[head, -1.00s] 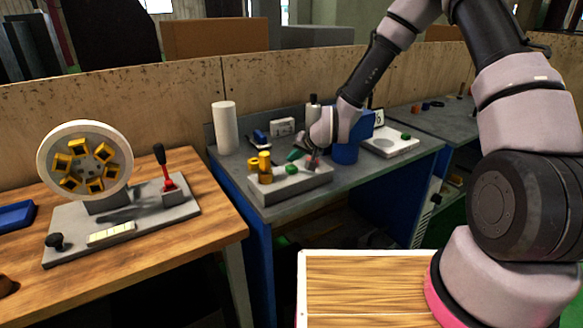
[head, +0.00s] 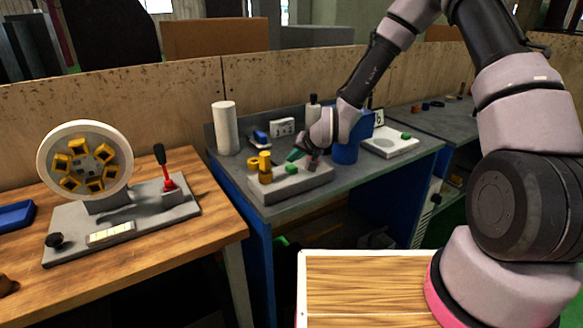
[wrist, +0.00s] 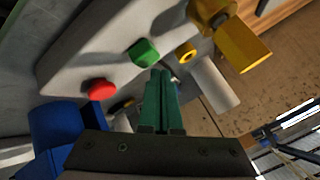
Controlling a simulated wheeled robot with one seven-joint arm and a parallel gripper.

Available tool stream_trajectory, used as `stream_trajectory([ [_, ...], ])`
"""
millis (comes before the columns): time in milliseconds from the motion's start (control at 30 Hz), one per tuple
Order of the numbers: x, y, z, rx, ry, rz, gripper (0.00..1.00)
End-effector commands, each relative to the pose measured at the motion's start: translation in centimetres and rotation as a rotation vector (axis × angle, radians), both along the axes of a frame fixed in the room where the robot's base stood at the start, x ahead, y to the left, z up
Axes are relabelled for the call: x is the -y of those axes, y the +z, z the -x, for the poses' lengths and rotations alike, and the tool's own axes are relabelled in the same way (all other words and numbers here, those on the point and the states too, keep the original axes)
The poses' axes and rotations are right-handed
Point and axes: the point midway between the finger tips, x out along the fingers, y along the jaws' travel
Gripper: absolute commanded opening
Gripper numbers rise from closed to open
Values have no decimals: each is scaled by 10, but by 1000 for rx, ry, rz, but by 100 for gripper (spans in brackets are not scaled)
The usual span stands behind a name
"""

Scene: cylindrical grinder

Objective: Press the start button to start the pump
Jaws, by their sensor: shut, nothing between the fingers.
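The control box (head: 290,186) is a grey block on the middle bench. A green button (head: 291,168) sits on its top and also shows in the wrist view (wrist: 145,52). A red button (wrist: 101,89) stands beside it on the same face. My gripper (head: 293,156) is over the box, just behind the green button in the head view. In the wrist view its green fingers (wrist: 162,73) are together and empty, with the tips close to the green button's lower right edge. I cannot tell whether they touch it.
Yellow valve fittings (head: 264,166) rise from the box's left end, close to the gripper. A white cylinder (head: 225,128) stands behind at the left, and a blue cylinder (head: 346,153) stands at the right. A white block with a green button (head: 406,136) lies farther right.

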Motion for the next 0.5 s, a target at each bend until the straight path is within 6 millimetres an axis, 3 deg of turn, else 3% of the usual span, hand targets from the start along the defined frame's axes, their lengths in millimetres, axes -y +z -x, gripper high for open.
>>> stream_trajectory([
  [500, 0, -7, 0, 0, 0, 0, 0],
])
